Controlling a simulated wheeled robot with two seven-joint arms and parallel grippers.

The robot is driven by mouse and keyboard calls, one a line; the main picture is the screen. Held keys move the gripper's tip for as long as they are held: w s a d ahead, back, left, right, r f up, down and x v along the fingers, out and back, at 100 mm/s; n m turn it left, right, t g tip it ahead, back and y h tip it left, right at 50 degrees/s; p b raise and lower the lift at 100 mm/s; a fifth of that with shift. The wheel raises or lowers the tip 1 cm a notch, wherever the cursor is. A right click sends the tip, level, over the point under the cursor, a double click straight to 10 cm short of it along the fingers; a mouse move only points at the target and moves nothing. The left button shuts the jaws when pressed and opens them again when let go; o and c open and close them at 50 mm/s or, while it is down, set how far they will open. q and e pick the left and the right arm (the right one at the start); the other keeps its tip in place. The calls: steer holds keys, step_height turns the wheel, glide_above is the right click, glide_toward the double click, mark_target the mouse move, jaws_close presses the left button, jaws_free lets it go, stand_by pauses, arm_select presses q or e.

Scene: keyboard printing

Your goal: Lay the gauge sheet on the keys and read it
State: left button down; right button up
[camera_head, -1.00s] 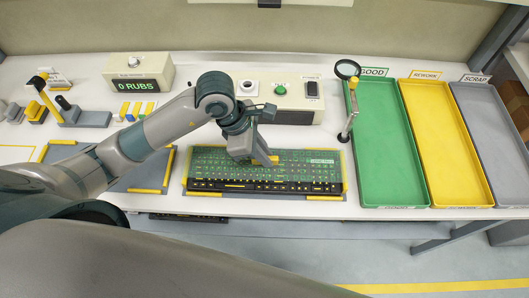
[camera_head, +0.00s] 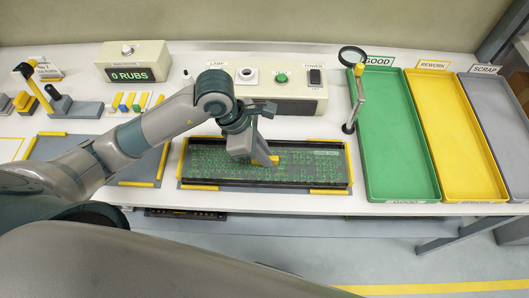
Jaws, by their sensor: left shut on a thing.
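My left gripper (camera_head: 266,160) is over the middle of the keyboard, shut on the small yellow tab (camera_head: 275,160) of the gauge sheet. The gauge sheet (camera_head: 315,165) is a dark see-through sheet with green markings. It lies over the keys, or just above them; I cannot tell if it touches. The keyboard is under the sheet, so its keys hardly show. It sits in a grey fixture (camera_head: 240,187) with yellow corner strips. My right gripper is not in view.
A magnifier (camera_head: 352,57) on a stand is at the fixture's right. Green GOOD (camera_head: 373,190), yellow REWORK and grey SCRAP trays lie beyond it. Behind are a LAMP and POWER box (camera_head: 300,104) and a 0 RUBS counter (camera_head: 133,50). Another grey mat lies left.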

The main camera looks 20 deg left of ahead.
arm_select(q)
steer(key=shift+b, duration=0.6)
stand_by(1.1)
steer(key=shift+f+b, duration=0.45)
steer(key=shift+b, duration=0.65)
stand_by(1.1)
steer(key=shift+f+b, duration=0.3)
steer(key=shift+b, duration=0.1)
steer(key=c, duration=1.7)
jaws_free()
steer(key=shift+r, duration=0.1)
steer(key=shift+r+p, duration=1.5)
steer(key=shift+r, duration=1.5)
